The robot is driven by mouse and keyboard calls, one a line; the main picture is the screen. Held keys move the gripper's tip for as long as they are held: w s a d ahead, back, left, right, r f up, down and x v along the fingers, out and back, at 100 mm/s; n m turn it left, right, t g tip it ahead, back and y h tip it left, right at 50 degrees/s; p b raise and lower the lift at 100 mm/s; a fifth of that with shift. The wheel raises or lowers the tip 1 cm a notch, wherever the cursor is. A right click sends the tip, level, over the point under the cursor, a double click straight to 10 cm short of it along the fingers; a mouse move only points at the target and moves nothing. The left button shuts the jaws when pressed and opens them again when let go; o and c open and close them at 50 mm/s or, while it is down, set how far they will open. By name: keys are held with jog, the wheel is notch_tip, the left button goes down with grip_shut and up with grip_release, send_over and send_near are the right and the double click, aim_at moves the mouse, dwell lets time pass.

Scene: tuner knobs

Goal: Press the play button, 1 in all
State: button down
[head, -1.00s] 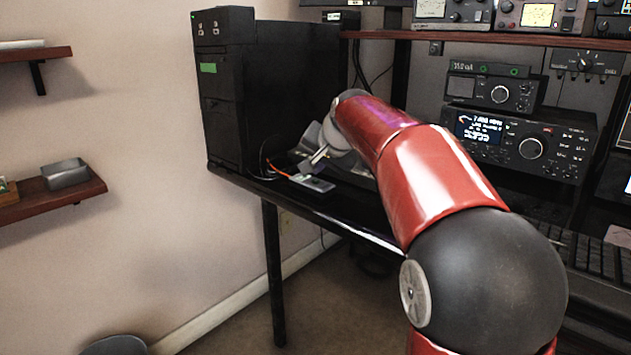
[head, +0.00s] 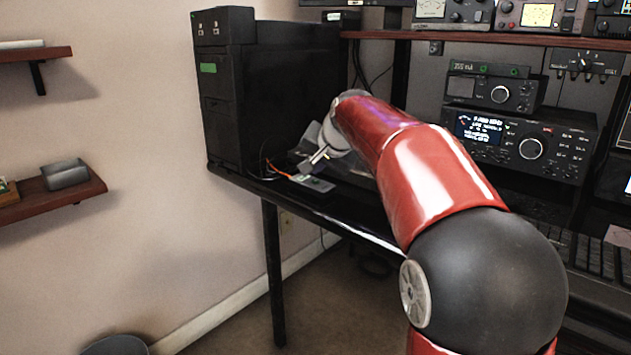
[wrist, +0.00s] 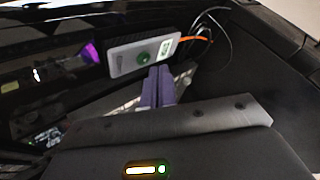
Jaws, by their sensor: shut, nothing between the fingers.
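A small flat grey device (wrist: 128,58) lies on the black desk. It has a round green button (wrist: 144,57), which I take as the play button, and a small lit label or display (wrist: 165,47). An orange cable leaves its end. In the head view the device (head: 314,184) is near the desk's left end, and its button is too small to make out. My gripper (wrist: 159,70) is shut and empty, its purple-looking fingers close to the device's near edge beside the green button. I cannot tell whether the tips touch it. In the head view my gripper (head: 306,167) is just above the device.
A black computer tower (head: 225,90) stands behind and left of the device. Loose cables (wrist: 215,20) lie near its end. Radios (head: 530,145) and a keyboard (head: 590,260) stand to the right. A raised shelf (head: 480,39) runs above the desk.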

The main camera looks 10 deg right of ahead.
jog(key=shift+f, duration=0.4)
jog(key=shift+f+b, duration=0.3)
jog(key=shift+b, duration=0.15)
dwell(0.4)
dwell(0.3)
jog(key=shift+r+p, duration=0.7)
jog(key=shift+r, duration=0.05)
notch_tip(320, 180, up, 5)
jog(key=p, duration=0.4)
jog(key=shift+p, duration=0.3)
